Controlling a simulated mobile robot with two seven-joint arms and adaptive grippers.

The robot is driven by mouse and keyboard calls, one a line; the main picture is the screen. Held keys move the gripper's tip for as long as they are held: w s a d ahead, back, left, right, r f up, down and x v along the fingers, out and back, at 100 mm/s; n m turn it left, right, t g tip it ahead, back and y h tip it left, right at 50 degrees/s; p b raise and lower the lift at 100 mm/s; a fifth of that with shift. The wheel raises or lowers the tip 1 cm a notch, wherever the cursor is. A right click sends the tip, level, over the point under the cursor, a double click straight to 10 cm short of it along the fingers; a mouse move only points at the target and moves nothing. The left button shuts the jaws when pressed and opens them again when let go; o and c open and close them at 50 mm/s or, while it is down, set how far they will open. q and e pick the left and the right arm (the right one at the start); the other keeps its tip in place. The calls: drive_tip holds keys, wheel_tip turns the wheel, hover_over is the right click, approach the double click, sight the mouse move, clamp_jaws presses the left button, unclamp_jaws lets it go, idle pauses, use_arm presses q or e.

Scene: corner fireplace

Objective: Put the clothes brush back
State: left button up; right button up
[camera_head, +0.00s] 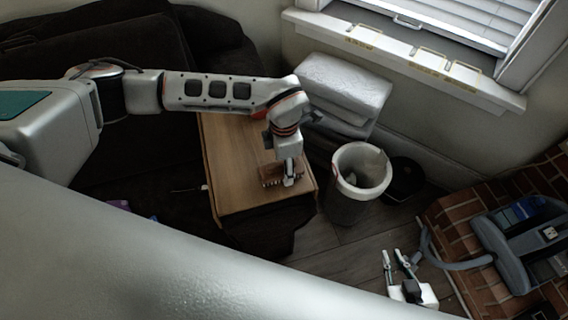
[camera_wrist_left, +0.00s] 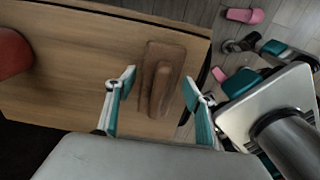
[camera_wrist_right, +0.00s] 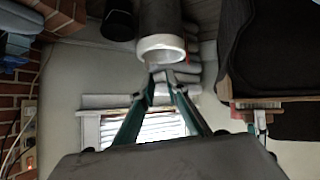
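The clothes brush (camera_head: 270,174), brown wood with pale bristles below, is at the near end of a wooden-topped table (camera_head: 233,160). In the left wrist view the brush (camera_wrist_left: 160,75) shows its raised grip from above. My left gripper (camera_head: 289,181) is pointed down at the brush. Its fingers (camera_wrist_left: 158,92) are spread, one to each side of the grip in that view; I cannot tell whether they touch it. My right gripper (camera_head: 396,259) is low at the right, away from the table, with an empty gap between its fingers (camera_wrist_right: 161,80).
A white-rimmed bin (camera_head: 345,195) stands right of the table. White stacked packs (camera_head: 345,88) are behind it, below the window sill. A red object (camera_wrist_left: 14,52) is on the tabletop. A brick hearth (camera_head: 465,225) with a grey vacuum-like appliance (camera_head: 515,240) is at the right.

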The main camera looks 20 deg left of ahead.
use_arm(q)
drive_tip(key=shift+r, duration=0.1)
wheel_tip(320, 180, up, 11)
drive_tip(key=shift+f+p, duration=0.1)
drive_tip(key=shift+p, duration=0.6)
drive_tip(key=shift+r, duration=0.7)
